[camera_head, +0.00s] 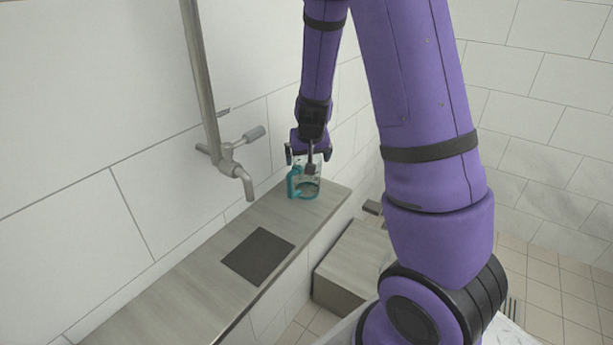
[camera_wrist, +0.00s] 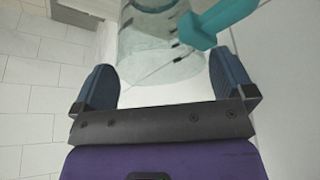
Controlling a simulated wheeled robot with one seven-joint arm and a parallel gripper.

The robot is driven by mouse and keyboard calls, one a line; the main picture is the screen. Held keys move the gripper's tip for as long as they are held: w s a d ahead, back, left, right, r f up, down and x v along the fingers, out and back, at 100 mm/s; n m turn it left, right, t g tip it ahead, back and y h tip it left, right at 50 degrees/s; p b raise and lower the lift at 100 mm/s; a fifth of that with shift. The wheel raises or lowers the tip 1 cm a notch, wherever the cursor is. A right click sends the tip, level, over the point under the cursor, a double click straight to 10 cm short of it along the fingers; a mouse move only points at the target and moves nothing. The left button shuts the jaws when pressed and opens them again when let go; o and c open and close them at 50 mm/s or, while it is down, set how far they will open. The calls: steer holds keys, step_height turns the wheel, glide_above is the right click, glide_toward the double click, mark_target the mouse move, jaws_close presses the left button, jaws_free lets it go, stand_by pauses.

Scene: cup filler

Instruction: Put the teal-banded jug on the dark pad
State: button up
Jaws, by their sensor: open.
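The teal-banded jug (camera_head: 304,189) is clear with a teal band and teal handle. It stands upright on the grey ledge (camera_head: 190,285), near the ledge's far end. My gripper (camera_head: 309,160) is over the jug, pointing down, with its fingers open. In the wrist view the clear jug (camera_wrist: 150,58) shows between and beyond the open fingers of my gripper (camera_wrist: 168,88), with its teal handle at the upper right. I cannot tell whether a finger touches it. The dark pad (camera_head: 258,256) lies flat and bare on the ledge, nearer than the jug.
A metal tap (camera_head: 236,172) with a lever and upright pipe sticks out from the tiled wall, left of the jug and above the ledge. A low wooden-topped block (camera_head: 352,262) stands on the floor right of the ledge. The ledge between jug and pad is clear.

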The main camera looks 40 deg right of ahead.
steer(key=shift+x, duration=0.8)
steer(key=c, duration=1)
steer(key=shift+r, duration=0.15)
